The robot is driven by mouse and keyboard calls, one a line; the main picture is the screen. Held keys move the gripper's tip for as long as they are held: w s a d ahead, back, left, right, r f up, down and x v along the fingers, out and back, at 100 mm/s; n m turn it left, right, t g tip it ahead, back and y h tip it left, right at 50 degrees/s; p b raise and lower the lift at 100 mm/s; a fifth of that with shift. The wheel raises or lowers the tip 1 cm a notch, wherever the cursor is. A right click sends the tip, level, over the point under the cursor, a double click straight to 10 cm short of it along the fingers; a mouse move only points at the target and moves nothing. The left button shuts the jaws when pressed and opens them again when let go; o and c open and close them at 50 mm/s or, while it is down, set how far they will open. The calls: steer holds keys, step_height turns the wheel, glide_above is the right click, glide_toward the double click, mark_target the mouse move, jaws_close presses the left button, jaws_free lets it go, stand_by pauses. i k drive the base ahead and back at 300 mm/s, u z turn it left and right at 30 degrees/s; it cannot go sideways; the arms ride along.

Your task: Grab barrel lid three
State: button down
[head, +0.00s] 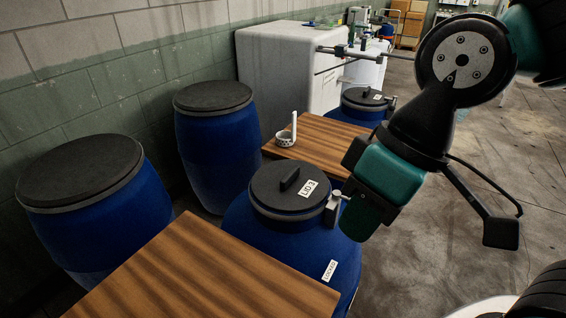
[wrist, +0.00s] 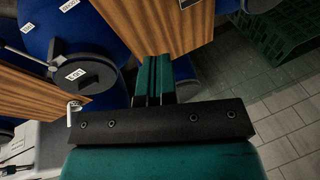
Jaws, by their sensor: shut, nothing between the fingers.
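A round black lid (head: 277,181) sits on a blue barrel (head: 247,227) in the middle of the head view. It has a raised bar handle and a white tag that seems to read "LID 3". A grey clamp (head: 331,211) is at its right rim, and a "LOCKED" tag is on the barrel side. In the wrist view this lid (wrist: 97,68) lies left of my fingers. My gripper (head: 362,217) is right of the lid in the head view, apart from it. In the wrist view its green fingers (wrist: 153,64) are together and empty.
A wooden table (head: 220,275) is in front of the barrel. Another behind it (head: 325,137) bears a white cup-like object (head: 286,137). Two blue barrels with black lids (head: 85,170) (head: 212,95) stand left by the wall. Another tagged lid (head: 366,97) is behind.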

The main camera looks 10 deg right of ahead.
mark_target(288, 186)
steer(key=i, duration=0.25)
steer(key=k, duration=1.25)
steer(key=z, duration=0.65)
steer(key=i, duration=1.05)
steer(key=u, duration=0.75)
steer(key=i, duration=0.6)
steer(key=u, duration=0.75)
